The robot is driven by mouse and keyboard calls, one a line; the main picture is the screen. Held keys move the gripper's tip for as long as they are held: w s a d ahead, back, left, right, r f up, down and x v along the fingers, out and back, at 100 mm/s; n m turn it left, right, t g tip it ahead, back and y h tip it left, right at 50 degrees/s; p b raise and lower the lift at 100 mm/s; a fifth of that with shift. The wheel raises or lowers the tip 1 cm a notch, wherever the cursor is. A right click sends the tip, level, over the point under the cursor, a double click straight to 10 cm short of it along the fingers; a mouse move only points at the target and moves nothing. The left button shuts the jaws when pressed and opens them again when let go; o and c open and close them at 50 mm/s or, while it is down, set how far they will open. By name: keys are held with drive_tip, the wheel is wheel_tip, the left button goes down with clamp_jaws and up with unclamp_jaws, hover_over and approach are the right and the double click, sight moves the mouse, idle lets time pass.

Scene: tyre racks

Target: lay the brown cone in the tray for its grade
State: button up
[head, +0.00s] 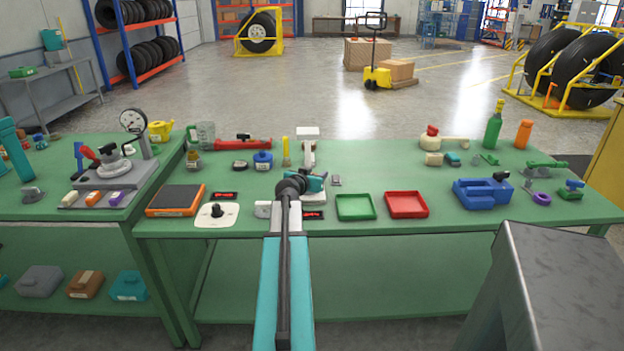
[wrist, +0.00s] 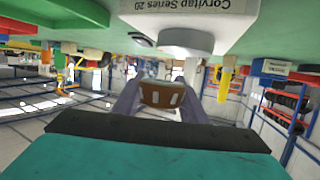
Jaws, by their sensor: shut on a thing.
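My gripper (wrist: 163,88) is shut on the brown cone (wrist: 161,96), which shows between the two grey fingers in the wrist view as a short brown piece with pale marks. In the head view my wrist hides the cone and the fingertips. There my arm reaches over the green bench, in front of a white tester (head: 308,147). The green tray (head: 355,208) lies just right of my arm, and the red tray (head: 406,205) lies right of it. Both trays look empty.
A blue machine (head: 482,193) stands right of the red tray. An orange-edged dark pad (head: 175,200) and a white dial plate (head: 217,215) lie left of my arm. The bench behind the trays is mostly clear. A grey block (head: 560,290) stands at the front right.

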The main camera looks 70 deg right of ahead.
drive_tip(key=shift+w+d, duration=0.45)
drive_tip(key=shift+d, duration=0.15)
drive_tip(key=shift+d, duration=0.15)
drive_tip(key=shift+w+d, duration=0.45)
drive_tip(key=shift+d, duration=0.05)
drive_tip(key=shift+w+d+f, duration=0.1)
drive_tip(key=shift+d+f, duration=0.1)
drive_tip(key=shift+f, duration=0.1)
drive_tip(key=shift+a+f, duration=0.1)
drive_tip(key=shift+f, duration=1.3)
drive_tip(key=shift+f+b, duration=0.15)
drive_tip(key=shift+b, duration=0.25)
drive_tip(key=o, duration=1.2)
drive_tip(key=shift+p, duration=0.85)
